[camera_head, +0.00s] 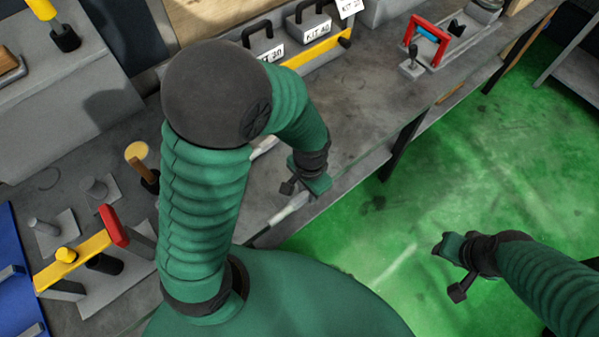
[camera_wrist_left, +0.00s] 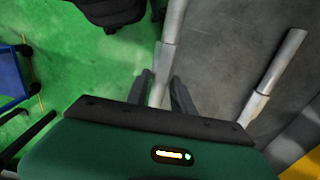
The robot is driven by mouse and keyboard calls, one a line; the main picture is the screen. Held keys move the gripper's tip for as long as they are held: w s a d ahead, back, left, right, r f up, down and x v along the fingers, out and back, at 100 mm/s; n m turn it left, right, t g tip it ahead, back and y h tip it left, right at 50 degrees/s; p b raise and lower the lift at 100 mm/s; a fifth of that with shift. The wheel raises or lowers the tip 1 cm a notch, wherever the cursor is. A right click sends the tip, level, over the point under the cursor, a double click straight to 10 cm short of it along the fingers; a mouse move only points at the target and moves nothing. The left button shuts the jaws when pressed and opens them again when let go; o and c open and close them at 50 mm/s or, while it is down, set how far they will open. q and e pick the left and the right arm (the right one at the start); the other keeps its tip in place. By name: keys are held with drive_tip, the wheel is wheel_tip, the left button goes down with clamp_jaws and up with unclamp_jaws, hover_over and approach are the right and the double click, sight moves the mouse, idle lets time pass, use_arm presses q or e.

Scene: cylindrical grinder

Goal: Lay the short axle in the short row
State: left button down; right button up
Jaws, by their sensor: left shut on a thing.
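My left gripper (camera_head: 303,186) is low over the front edge of the grey bench. In the left wrist view its two dark fingers (camera_wrist_left: 163,88) are shut on a pale metal axle (camera_wrist_left: 172,38). This held axle also shows in the head view (camera_head: 292,209), along the bench's front edge. A second pale axle (camera_wrist_left: 278,72) lies on the bench beside it, apart from the fingers. In the head view it is mostly behind my arm (camera_head: 264,147). I cannot tell which axle is the short one. My right gripper (camera_head: 455,270) is over the green floor, away from the bench.
Grey kit boxes (camera_head: 308,26) with number labels stand at the back, with a yellow strip (camera_head: 315,61) before them. A red-framed fixture (camera_head: 428,42) stands farther right. A yellow and red stand (camera_head: 90,247) and a blue panel (camera_head: 18,275) are at left. The bench right of my left gripper is clear.

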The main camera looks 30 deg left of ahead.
use_arm(q)
drive_tip(key=s+d, duration=0.4)
drive_tip(key=d, duration=0.1)
drive_tip(key=w+a+r+n, duration=0.3)
drive_tip(key=w+a+n, duration=0.1)
drive_tip(key=w+a, duration=0.5)
drive_tip(key=shift+w, duration=0.9)
